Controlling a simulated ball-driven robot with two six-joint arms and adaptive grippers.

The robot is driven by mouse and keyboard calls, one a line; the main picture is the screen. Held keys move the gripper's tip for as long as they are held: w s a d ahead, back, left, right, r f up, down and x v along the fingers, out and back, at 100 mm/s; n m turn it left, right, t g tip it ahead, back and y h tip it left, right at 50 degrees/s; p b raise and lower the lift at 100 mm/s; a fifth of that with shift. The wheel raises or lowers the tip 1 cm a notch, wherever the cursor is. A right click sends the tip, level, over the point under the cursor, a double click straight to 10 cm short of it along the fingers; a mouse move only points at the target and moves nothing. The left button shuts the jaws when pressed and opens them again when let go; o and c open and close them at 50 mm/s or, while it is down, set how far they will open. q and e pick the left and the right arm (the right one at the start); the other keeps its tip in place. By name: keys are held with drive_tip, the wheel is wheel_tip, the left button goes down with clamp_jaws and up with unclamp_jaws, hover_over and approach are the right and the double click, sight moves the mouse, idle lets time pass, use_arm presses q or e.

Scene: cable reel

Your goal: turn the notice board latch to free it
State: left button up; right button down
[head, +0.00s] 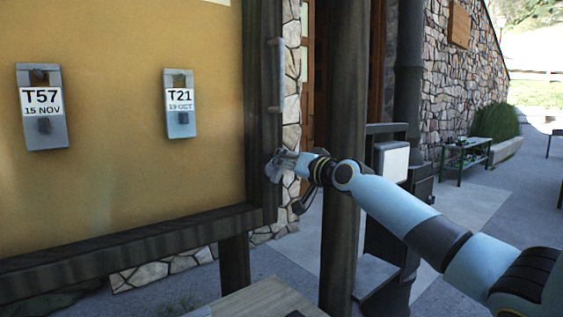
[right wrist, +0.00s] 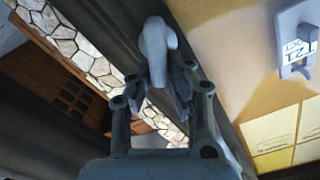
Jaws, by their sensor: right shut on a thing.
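The notice board (head: 120,120) has a yellow face and a dark wooden frame (head: 258,120). My right gripper (head: 281,164) is at the right upright of this frame, low down. In the right wrist view its fingers (right wrist: 158,88) are shut on a grey, rounded latch (right wrist: 157,45) that stands out past the fingertips against the dark frame. The latch's base and its exact angle to the frame are hard to tell. My left gripper is not in view.
Two grey tag holders, T57 (head: 42,105) and T21 (head: 179,105), hang on the board. A dark post (head: 343,150) stands close behind my right forearm. A wooden tabletop (head: 258,301) is below the board. A green bench (head: 466,155) is farther off.

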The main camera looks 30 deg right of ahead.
drive_tip(key=shift+d+f+m+p, duration=0.2)
drive_tip(key=shift+f+m, duration=0.25)
drive_tip(key=shift+m, duration=1.5)
drive_tip(key=shift+d+f+m+p, duration=0.1)
drive_tip(key=shift+d+f+m, duration=0.25)
drive_tip(key=shift+m, duration=1.55)
drive_tip(key=shift+d+f+m+p, duration=0.1)
drive_tip(key=shift+f+m, duration=0.4)
drive_tip(key=shift+m, duration=1.45)
drive_tip(key=c, duration=1.4)
unclamp_jaws()
drive_tip(key=shift+w, duration=0.1)
drive_tip(key=shift+c, duration=0.2)
drive_tip(key=shift+o, duration=0.8)
drive_tip(key=shift+w+a, duration=0.1)
drive_tip(key=s, duration=0.7)
drive_tip(key=shift+s+d, duration=0.25)
drive_tip(key=shift+d, duration=0.05)
